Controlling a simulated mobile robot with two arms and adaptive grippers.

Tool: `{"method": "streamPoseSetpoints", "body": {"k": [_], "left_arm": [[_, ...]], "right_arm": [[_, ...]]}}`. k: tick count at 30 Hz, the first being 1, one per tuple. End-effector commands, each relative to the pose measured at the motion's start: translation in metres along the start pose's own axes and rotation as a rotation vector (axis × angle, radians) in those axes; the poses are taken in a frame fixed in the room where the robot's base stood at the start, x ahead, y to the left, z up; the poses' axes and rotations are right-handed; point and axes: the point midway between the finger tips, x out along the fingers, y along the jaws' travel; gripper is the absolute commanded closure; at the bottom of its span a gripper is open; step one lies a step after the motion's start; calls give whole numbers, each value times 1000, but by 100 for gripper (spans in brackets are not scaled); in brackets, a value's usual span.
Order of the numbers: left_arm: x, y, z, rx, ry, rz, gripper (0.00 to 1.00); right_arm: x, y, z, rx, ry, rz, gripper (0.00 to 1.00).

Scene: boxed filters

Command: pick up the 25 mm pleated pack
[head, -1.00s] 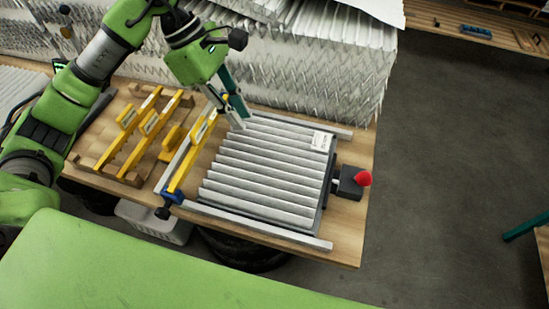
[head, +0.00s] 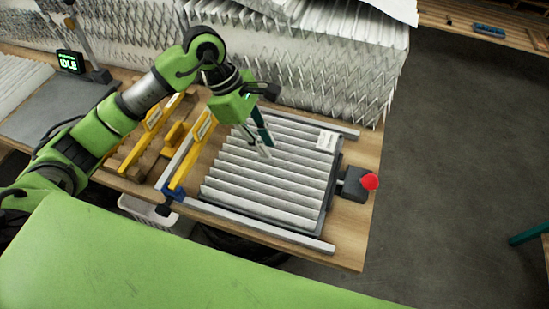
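The pleated pack (head: 262,184), light grey with parallel ridges and a white label, lies flat on the wooden table (head: 345,250) between metal rails. My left gripper (head: 266,148) points down over the pack's upper left part, its fingertips close to the pleats. I cannot tell whether they touch. The two fingers look a little apart with nothing seen between them. My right gripper is not in view.
Yellow bars (head: 190,155) on a wooden rack stand left of the pack. A clamp with a red knob (head: 369,181) is at its right. Large stacks of white pleated material (head: 330,70) stand behind.

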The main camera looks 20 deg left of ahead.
Motion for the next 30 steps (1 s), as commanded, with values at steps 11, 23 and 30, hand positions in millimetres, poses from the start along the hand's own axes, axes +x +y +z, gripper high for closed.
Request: {"method": "streamPoseSetpoints", "body": {"k": [11, 23, 30], "left_arm": [[44, 0, 1, 0, -1, -2, 83], [45, 0, 1, 1, -1, -1, 100], [44, 0, 1, 1, -1, 0, 100]], "right_arm": [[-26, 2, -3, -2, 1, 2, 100], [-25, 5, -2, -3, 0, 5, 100], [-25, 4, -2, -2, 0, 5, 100]]}}
